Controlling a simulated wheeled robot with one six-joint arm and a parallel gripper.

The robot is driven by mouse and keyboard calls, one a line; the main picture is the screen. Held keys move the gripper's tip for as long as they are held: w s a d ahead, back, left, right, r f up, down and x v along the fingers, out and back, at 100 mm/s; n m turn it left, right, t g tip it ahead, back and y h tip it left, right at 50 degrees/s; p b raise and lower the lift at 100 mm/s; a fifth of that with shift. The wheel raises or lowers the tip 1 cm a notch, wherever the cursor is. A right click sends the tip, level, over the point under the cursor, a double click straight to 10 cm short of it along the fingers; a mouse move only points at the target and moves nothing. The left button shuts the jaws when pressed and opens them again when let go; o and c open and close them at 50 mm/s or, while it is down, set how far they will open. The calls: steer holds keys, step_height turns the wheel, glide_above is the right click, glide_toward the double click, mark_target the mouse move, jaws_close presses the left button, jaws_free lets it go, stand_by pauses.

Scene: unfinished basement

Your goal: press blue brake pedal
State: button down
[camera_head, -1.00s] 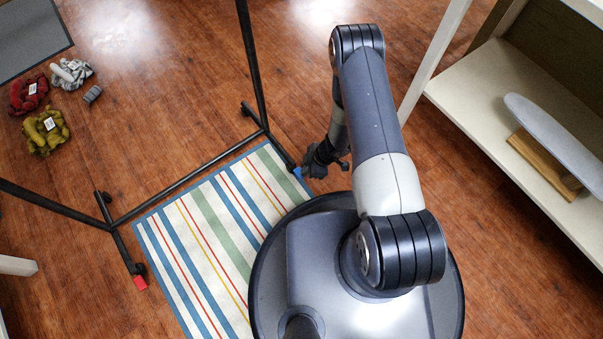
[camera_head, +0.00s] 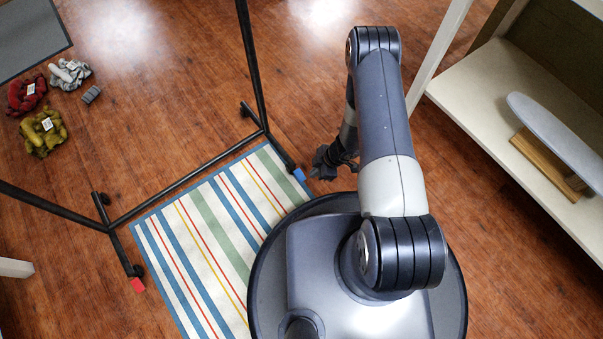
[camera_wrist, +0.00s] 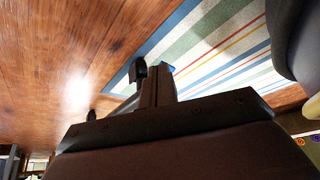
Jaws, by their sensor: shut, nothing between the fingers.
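The blue brake pedal (camera_head: 299,174) is a small blue tab at the end of the rack's right foot, by the striped rug's corner. My gripper (camera_head: 318,173) is just right of the pedal, with a small gap between them in the head view. Its fingers are shut and empty. In the wrist view the fingers (camera_wrist: 158,84) point toward the rug, and a bit of the blue pedal (camera_wrist: 172,69) shows beside their tips. Most of the pedal is hidden there.
The black rack frame (camera_head: 187,180) stands over the rug (camera_head: 205,235), with a red pedal (camera_head: 137,285) on its left foot. Shelves (camera_head: 475,100) holding a pale board stand at right. Several soft bundles (camera_head: 42,130) lie far left. Floor between is clear.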

steer(key=p+v, duration=0.4)
steer(key=v, duration=0.7)
steer(key=shift+p, duration=0.4)
steer(key=shift+a+f, duration=0.1)
steer(key=b+x, duration=0.4)
steer(key=x, duration=0.5)
steer(key=shift+a+r+p, duration=0.2)
steer(key=shift+r+p, duration=0.55)
steer(key=shift+r, duration=0.05)
steer(key=shift+a+r+p, duration=0.25)
steer(key=shift+r+p, duration=0.5)
steer(key=shift+r, duration=0.05)
steer(key=shift+a+r+p, duration=0.2)
steer(key=shift+r+p, duration=0.55)
steer(key=shift+r, duration=0.05)
